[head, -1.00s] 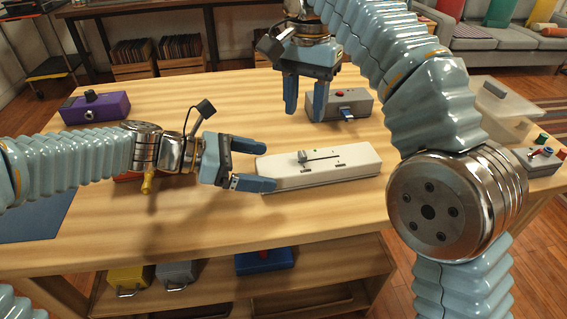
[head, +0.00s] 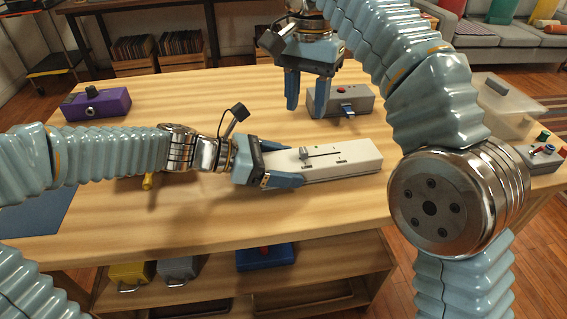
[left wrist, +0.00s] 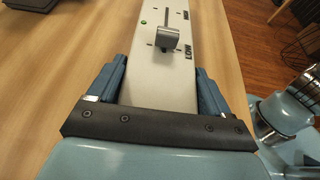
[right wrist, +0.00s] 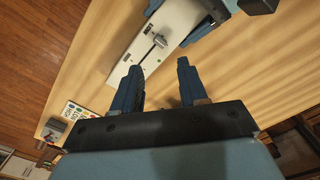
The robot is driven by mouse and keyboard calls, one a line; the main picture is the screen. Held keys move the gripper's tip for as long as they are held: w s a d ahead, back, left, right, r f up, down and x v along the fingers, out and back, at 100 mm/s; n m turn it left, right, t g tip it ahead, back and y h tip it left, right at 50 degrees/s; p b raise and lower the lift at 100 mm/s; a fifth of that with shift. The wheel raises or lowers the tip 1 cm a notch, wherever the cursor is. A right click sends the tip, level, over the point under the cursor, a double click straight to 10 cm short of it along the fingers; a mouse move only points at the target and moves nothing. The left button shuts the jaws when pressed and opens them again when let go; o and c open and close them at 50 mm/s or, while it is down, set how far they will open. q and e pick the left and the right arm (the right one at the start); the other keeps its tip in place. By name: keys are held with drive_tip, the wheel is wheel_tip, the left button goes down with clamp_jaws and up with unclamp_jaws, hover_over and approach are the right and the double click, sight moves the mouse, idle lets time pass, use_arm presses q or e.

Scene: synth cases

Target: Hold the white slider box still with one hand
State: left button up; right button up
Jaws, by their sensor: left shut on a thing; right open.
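The white slider box (head: 345,159) lies flat on the wooden table in the head view. Its slider knob (left wrist: 166,38) stands by the LOW mark in the left wrist view. My left gripper (head: 285,166) is shut on the box's left end, one finger along each long side; the left wrist view shows both fingers (left wrist: 160,88) against its sides. My right gripper (head: 306,102) is open and empty, pointing down above the table behind the box. In the right wrist view the box (right wrist: 185,14) lies beyond the open fingers (right wrist: 160,80).
A grey box with a red button (head: 350,100) stands just behind the right gripper. A purple box (head: 97,104) is at the back left. A clear bin (head: 503,105) and a small grey switch box (head: 541,157) stand at the right. The table's front middle is bare.

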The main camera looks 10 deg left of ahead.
use_arm(q)
drive_tip(key=shift+c, duration=1.1)
use_arm(e)
drive_tip(key=shift+c, duration=1.2)
drive_tip(key=shift+s+a+f+n+t+h, duration=0.25)
drive_tip(key=shift+s+a+n+h, duration=0.1)
drive_tip(key=shift+s+a, duration=0.15)
drive_tip(key=shift+s+a+f+n+t+h, duration=0.15)
drive_tip(key=shift+s+a+n+t+h, duration=0.1)
drive_tip(key=shift+s+a+n, duration=0.15)
drive_tip(key=c, duration=0.5)
drive_tip(key=s+a+n+t+h, duration=0.1)
drive_tip(key=s+a+n+t, duration=0.1)
drive_tip(key=s+n+t, duration=0.1)
drive_tip(key=s+a+f+n+t+h, duration=0.1)
drive_tip(key=shift+s+a+n+t+h, duration=0.25)
drive_tip(key=shift+s+a+t+h, duration=0.05)
drive_tip(key=shift+s+a+t, duration=0.1)
clamp_jaws()
approach(297, 155)
drive_tip(key=shift+n+t, duration=0.3)
drive_tip(key=x, duration=0.5)
drive_tip(key=shift+s+f, duration=0.1)
drive_tip(key=shift+f, duration=0.15)
drive_tip(key=shift+d, duration=0.1)
